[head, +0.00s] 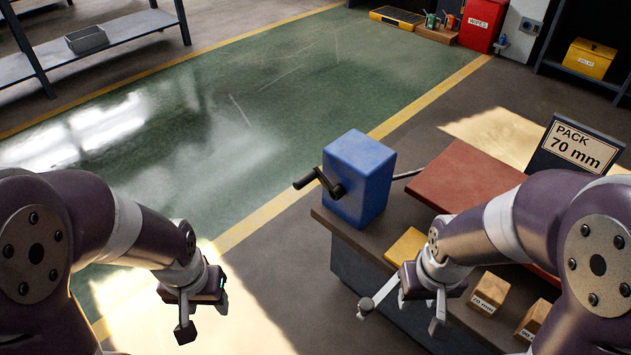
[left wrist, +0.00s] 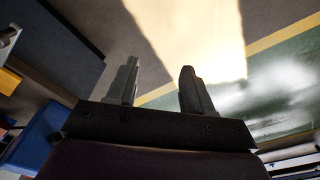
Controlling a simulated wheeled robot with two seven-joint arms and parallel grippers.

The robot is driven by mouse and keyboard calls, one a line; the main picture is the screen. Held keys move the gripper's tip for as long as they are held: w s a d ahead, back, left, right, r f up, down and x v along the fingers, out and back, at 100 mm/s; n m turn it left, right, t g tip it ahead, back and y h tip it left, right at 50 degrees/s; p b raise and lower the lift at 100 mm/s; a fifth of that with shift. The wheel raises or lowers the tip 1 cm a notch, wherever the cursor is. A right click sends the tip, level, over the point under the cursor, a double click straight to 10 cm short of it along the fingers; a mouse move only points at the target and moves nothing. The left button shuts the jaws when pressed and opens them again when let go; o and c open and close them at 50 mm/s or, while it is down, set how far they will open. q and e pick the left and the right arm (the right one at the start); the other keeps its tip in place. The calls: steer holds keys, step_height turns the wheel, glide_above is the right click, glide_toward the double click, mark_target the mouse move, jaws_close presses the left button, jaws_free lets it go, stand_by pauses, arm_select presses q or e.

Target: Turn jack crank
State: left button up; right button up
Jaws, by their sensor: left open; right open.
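A blue box-shaped jack (head: 358,178) stands upright on the left end of the bench. Its dark crank (head: 318,182) sticks out of the left face, with the handle pointing left. My left gripper (head: 204,322) is open and empty, lower left of the crank and well apart from it, over the floor. In the left wrist view its two fingers (left wrist: 160,90) are spread with only floor between them. A blue surface at that view's left edge (left wrist: 38,138) may be the jack. My right gripper (head: 402,312) is open and empty by the bench front, below and right of the crank.
The bench (head: 350,236) carries a red plate (head: 462,177), a yellow block (head: 406,246) and wooden blocks, one marked 70 mm (head: 490,292). A sign reading "PACK 70 mm" (head: 578,146) stands at the right. The floor left of the bench is clear.

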arm_select(q)
steer(key=w+a+f+m+t, duration=0.2)
steer(key=w+f, duration=0.4)
steer(key=w+a+f+m+t, duration=0.1)
steer(key=w+a+f, duration=0.2)
steer(key=w+f, duration=0.3)
steer(key=m+t+h, duration=0.9)
steer(key=h, duration=0.4)
glide_toward(295, 187)
steer(key=b+x, duration=0.4)
steer(key=x, duration=0.7)
steer(key=shift+w+d+b, duration=0.25)
steer(key=shift+d+b, duration=0.05)
steer(key=shift+b, duration=0.1)
steer(key=shift+w+d+r, duration=0.1)
steer(key=shift+w+d, duration=0.1)
